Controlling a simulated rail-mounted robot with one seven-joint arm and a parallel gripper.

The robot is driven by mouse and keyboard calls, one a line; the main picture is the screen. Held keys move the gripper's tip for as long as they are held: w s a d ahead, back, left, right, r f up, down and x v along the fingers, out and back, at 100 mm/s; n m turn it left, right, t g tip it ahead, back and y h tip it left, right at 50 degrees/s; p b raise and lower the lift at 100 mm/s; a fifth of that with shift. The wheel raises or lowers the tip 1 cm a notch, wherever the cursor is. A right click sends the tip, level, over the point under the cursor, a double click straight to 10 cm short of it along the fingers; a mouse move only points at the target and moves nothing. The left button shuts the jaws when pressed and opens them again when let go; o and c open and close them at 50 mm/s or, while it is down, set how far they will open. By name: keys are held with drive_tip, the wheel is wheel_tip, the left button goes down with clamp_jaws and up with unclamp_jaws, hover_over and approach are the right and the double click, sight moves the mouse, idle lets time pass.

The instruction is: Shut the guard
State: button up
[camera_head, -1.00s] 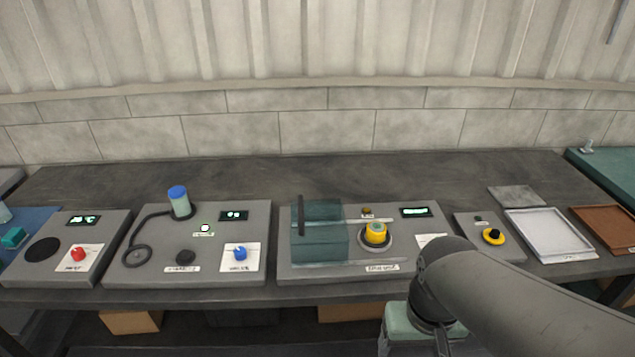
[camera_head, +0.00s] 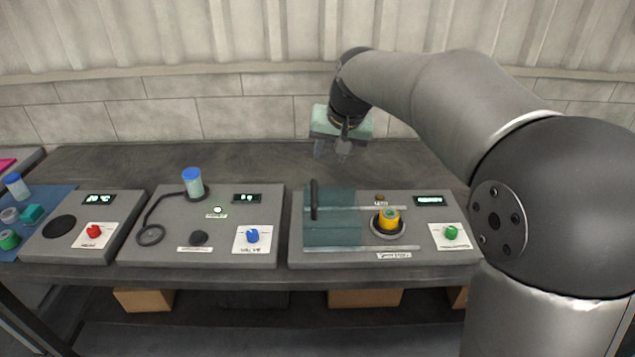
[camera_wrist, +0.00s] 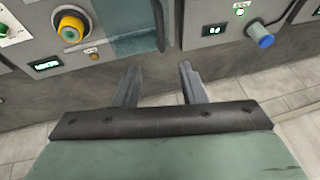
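The guard (camera_head: 343,229) is a see-through teal box on rails on a grey console. It stands at the left end of the rails, with a dark upright handle (camera_head: 314,200) on its left part. A yellow-topped round part (camera_head: 389,219) in a dark ring sits to its right, uncovered. My gripper (camera_head: 333,155) is above and behind the console, pointing down, clear of the guard. In the wrist view my gripper (camera_wrist: 158,82) has its fingers apart with nothing between them. The guard (camera_wrist: 130,38) and handle (camera_wrist: 158,24) show there beyond the fingertips.
The console's green knob (camera_head: 450,232) and display (camera_head: 430,200) are to the right. A neighbouring console (camera_head: 165,225) on the left carries a blue-capped cylinder (camera_head: 193,182) and blue knob (camera_head: 252,236). The bench behind the consoles (camera_head: 240,163) is clear.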

sight(315, 191)
drive_tip(key=p+x, duration=0.2)
drive_tip(key=x, duration=1.5)
drive_tip(key=shift+w+a, duration=0.15)
drive_tip(key=shift+a, duration=0.05)
clamp_jaws()
